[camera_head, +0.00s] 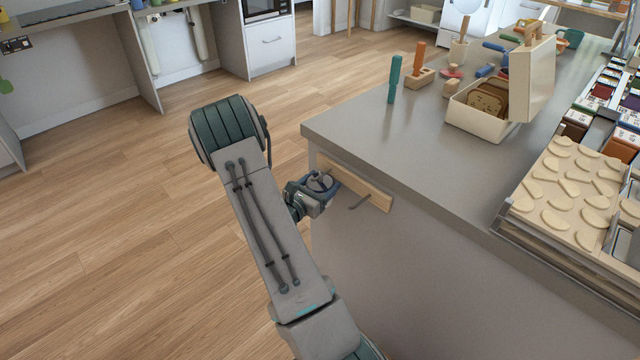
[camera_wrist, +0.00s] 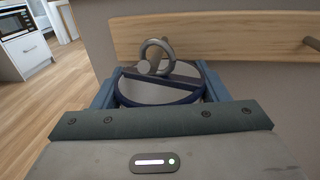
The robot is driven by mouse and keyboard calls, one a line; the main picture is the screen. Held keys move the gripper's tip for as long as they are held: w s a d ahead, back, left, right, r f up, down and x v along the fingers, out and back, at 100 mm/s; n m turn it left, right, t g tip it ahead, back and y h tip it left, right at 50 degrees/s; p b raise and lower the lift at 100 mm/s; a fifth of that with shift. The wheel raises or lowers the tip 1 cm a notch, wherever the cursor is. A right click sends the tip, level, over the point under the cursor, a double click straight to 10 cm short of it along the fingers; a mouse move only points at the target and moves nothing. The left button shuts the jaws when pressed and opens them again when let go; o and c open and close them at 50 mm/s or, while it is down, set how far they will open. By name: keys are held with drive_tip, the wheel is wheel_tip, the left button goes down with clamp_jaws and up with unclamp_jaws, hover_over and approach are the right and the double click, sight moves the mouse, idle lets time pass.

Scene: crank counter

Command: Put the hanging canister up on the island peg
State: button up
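A round grey canister (camera_wrist: 160,90) with a dark rim and an upright ring handle (camera_wrist: 157,56) sits between the blue fingers of my gripper (camera_wrist: 160,88). The fingers flank it on both sides and appear to press on it. A pale wooden peg board (camera_wrist: 225,40) is fixed to the island's side just behind the ring. A peg end seems to show at the ring, but I cannot tell whether the ring is around it. In the head view, my gripper (camera_head: 318,186) is at the board's left end, and a bare peg (camera_head: 360,201) sticks out further right.
The grey island counter (camera_head: 375,135) rises just above the board. On it stand a bread box (camera_head: 475,121), a teal-handled upright tool (camera_head: 394,80) and several other items. The wooden floor left of the island is clear.

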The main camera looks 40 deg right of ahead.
drive_tip(key=o, duration=0.5)
drive_tip(key=shift+d+f, duration=0.15)
drive_tip(key=shift+f, duration=0.1)
drive_tip(key=shift+s, duration=0.15)
drive_tip(key=shift+d, duration=0.1)
drive_tip(key=shift+s, duration=0.1)
drive_tip(key=shift+s+a, duration=0.15)
drive_tip(key=shift+a, duration=0.25)
drive_tip(key=w+v, duration=0.1)
drive_tip(key=v, duration=1.2)
drive_tip(key=shift+a, duration=0.35)
